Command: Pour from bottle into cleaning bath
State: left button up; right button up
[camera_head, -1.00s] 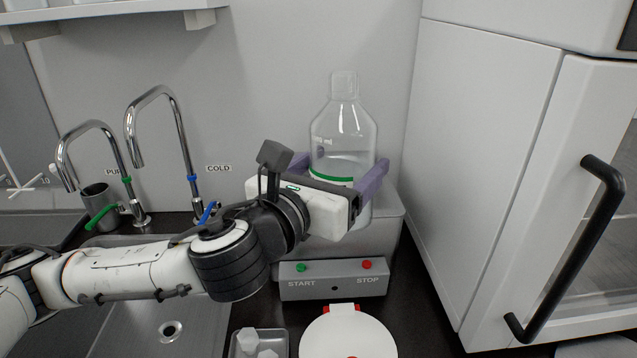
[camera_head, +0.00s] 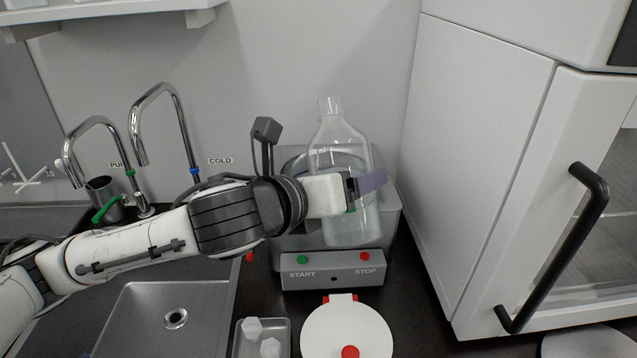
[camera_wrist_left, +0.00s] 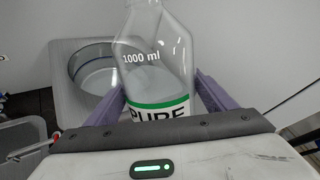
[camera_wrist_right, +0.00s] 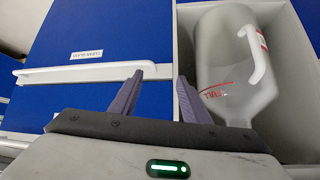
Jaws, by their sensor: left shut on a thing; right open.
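My left gripper (camera_head: 362,185) is shut on a clear bottle (camera_head: 341,150) and holds it in front of and over the cleaning bath (camera_head: 388,213). The bottle is slightly tilted, its neck up and leaning to the left. In the left wrist view the bottle (camera_wrist_left: 158,60) shows a "1000 ml" mark, a green band and "PURE" lettering, between the two purple fingers. The round opening of the bath (camera_wrist_left: 95,68) lies behind the bottle to the left. My right gripper (camera_wrist_right: 158,88) shows only in its wrist view, open and empty.
The bath's front panel (camera_head: 333,271) has START and STOP buttons. A white round lid (camera_head: 325,335) and a small tray (camera_head: 238,345) are in front. Taps (camera_head: 165,130) and a sink (camera_head: 140,310) are left, a white cabinet (camera_head: 480,150) right. A large jug (camera_wrist_right: 228,65) sits near my right gripper.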

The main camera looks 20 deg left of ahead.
pick_arm(q)
jog(key=shift+w+f+n, duration=0.1)
jog(key=shift+f+n, duration=0.15)
jog(key=shift+n, duration=0.05)
jog(key=shift+d+r+g+h, duration=0.1)
jog(key=shift+r+g+h, duration=0.15)
jog(key=shift+g+h, duration=0.05)
jog(key=shift+s+d+n+g+p, duration=0.25)
jog(key=shift+s+n+g+p, duration=0.15)
jog(key=shift+n+g, duration=0.1)
jog(key=shift+f+h, duration=0.15)
jog(key=shift+h, duration=0.15)
jog(key=shift+s+d+n+g, duration=0.3)
jog(key=shift+g, duration=0.2)
jog(key=shift+f+h, duration=0.15)
jog(key=shift+h, duration=0.15)
jog(key=shift+s+d+f+n+g, duration=0.15)
jog(key=shift+f+n+g, duration=0.15)
jog(key=shift+f, duration=0.2)
jog(key=shift+s+d+f, duration=0.1)
jog(key=shift+s+f, duration=0.05)
jog(key=shift+f, duration=0.45)
